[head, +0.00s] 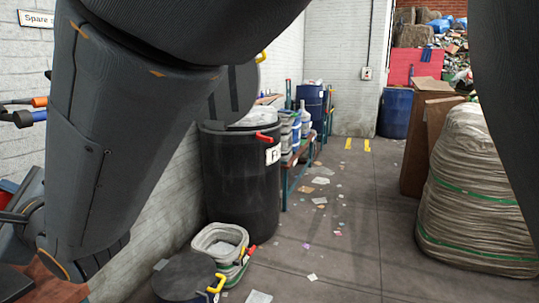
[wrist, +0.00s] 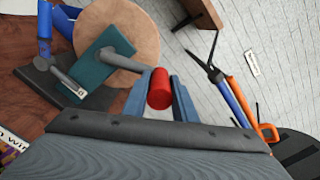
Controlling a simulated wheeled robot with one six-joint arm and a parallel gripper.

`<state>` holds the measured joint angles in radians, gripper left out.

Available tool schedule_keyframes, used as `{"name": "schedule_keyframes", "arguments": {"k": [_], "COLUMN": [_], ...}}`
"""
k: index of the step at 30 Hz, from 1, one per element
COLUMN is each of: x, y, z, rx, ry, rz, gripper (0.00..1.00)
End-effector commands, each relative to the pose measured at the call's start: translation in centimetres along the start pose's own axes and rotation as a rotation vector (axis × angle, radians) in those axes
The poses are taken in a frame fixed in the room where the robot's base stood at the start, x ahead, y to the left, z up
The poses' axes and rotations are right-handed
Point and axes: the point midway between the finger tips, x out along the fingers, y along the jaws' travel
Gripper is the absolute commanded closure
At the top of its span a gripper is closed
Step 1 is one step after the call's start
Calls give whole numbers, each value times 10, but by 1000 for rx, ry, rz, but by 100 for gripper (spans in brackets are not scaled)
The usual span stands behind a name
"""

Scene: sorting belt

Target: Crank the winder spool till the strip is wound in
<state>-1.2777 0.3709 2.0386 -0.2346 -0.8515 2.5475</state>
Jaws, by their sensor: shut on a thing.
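In the wrist view, my gripper (wrist: 158,90) is shut on a red knob (wrist: 159,80), with one blue-grey finger on each side of it. A grey crank arm (wrist: 122,61) runs beside the knob towards the winder. The winder has a round tan spool disc (wrist: 137,32), a teal block (wrist: 95,63) in front of it and a dark base (wrist: 60,90) on a brown wooden surface (wrist: 18,85). I cannot clearly make out the strip. In the head view, my arm covers much of the left side, and the gripper and knob do not show.
Tools with blue (wrist: 228,97) and orange (wrist: 245,105) handles are near the white brick wall (wrist: 275,40), right of the knob. In the head view, a black bin (head: 240,185) stands by the wall and a wrapped bale (head: 465,200) at right. Scrap-littered floor lies between.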

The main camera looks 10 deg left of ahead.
Motion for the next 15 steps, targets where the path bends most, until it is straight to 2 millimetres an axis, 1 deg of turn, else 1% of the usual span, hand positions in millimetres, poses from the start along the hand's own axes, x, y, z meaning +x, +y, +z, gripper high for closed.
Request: {"name": "schedule_keyframes", "arguments": {"k": [15], "x": [-1], "y": [1], "z": [-2], "rx": [31], "ry": [1], "rz": [-4], "gripper": [100]}}
